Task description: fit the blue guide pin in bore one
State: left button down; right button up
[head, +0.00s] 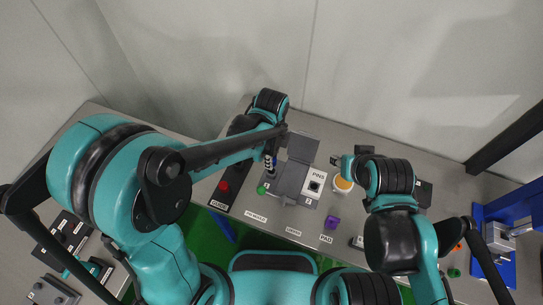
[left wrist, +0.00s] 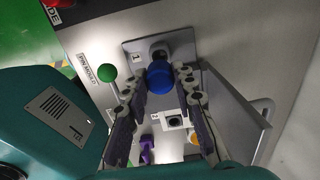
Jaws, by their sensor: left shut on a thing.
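The blue guide pin (left wrist: 159,78) shows in the left wrist view as a round blue end between the fingertips of my left gripper (left wrist: 160,82). The gripper is shut on it. Just beyond the pin is a dark round bore (left wrist: 157,51) in a grey plate marked 1. The pin overlaps the bore's near edge in this view; I cannot tell whether it touches. In the head view my left gripper (head: 270,165) is over the left side of the grey fixture (head: 290,180), and the pin is hidden. My right gripper (head: 339,161) is small and partly hidden by its arm.
A green knob (left wrist: 107,74) stands left of the bore plate. An open grey lid (head: 302,148), a yellow-topped cup (head: 343,184), a purple block (head: 332,222) and a red button (head: 224,186) are nearby.

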pick_arm(q)
jog(key=shift+f+b, duration=0.65)
jog(key=shift+f, duration=0.45)
jog(key=shift+f+b, duration=1.6)
jog(key=shift+b, duration=0.05)
dwell(0.8)
jog(key=c, duration=1.2)
grip_release()
jog(key=shift+o, duration=0.2)
jog(key=shift+r, duration=0.1)
notch_tip(320, 180, up, 12)
jog(key=shift+f, duration=0.1)
